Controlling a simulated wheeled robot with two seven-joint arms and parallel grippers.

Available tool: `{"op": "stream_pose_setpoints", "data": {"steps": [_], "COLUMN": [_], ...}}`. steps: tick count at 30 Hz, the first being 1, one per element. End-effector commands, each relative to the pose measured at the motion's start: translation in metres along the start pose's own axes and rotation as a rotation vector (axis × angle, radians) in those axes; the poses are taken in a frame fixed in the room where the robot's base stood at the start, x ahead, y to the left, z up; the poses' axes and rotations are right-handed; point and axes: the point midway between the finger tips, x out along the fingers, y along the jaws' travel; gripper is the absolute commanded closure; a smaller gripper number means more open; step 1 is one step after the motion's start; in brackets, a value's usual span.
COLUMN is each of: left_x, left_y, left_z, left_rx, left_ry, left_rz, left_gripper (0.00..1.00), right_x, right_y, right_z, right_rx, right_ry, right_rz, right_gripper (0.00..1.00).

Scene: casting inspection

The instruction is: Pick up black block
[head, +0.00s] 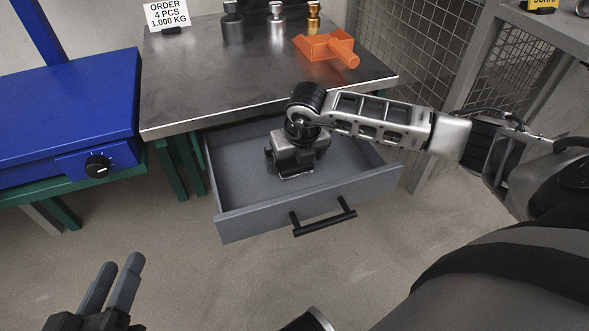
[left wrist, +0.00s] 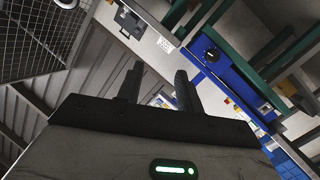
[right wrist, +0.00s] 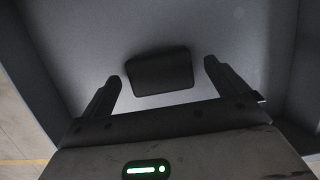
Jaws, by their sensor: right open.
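The black block (right wrist: 160,72) is a dark, rounded-edge rectangular piece lying on the grey drawer floor in the right wrist view. My right gripper (right wrist: 162,75) is open over it, one finger to each side, with visible gaps between fingers and block. In the head view my right gripper (head: 296,172) points down inside the open drawer (head: 235,178) and hides the block. My left gripper (head: 120,270) is at the lower left of the head view, away from the drawer. Its fingers are apart and empty, as the left wrist view (left wrist: 158,75) also shows.
The drawer has raised walls and a black front handle (head: 323,217). Above it is a metal tabletop (head: 220,85) with an orange part (head: 325,47), several metal weights and an order sign (head: 167,14). A blue cabinet (head: 65,110) stands left; a mesh fence (head: 490,75) is right.

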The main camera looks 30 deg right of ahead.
Motion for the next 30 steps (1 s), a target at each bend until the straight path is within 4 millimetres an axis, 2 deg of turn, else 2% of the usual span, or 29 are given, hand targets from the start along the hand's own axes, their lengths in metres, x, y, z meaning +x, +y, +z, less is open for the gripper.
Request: {"op": "stream_pose_setpoints", "data": {"steps": [5, 6, 11, 12, 23, 26, 30], "left_x": [0.001, 0.001, 0.002, 0.002, 0.0, -0.001, -0.002], "left_y": [0.003, 0.003, 0.003, 0.003, 0.003, 0.003, 0.001], "left_z": [-0.01, -0.01, -0.009, -0.009, -0.006, -0.008, -0.009], "left_rx": [-0.003, -0.002, -0.002, -0.002, 0.003, 0.017, 0.053], "left_ry": [0.027, 0.027, 0.025, 0.024, 0.011, 0.004, -0.021], "left_rz": [0.009, 0.008, 0.007, 0.007, 0.002, -0.007, -0.03], "left_gripper": [0.64, 0.64, 0.64, 0.64, 0.64, 0.64, 0.64], "right_x": [0.001, 0.001, 0.001, 0.001, -0.005, -0.013, -0.036], "right_y": [0.0, 0.0, 0.0, 0.0, 0.0, 0.0, 0.0], "right_z": [0.001, 0.001, 0.001, 0.001, 0.003, 0.006, 0.013], "right_rx": [0.0, 0.0, 0.0, 0.0, 0.0, 0.0, -0.001], "right_ry": [-0.001, -0.001, -0.001, -0.001, -0.003, -0.004, -0.005], "right_rz": [0.0, 0.001, 0.001, 0.001, 0.001, 0.002, 0.001], "right_gripper": [0.02, 0.05, 0.49, 0.54, 0.54, 0.54, 0.54]}}
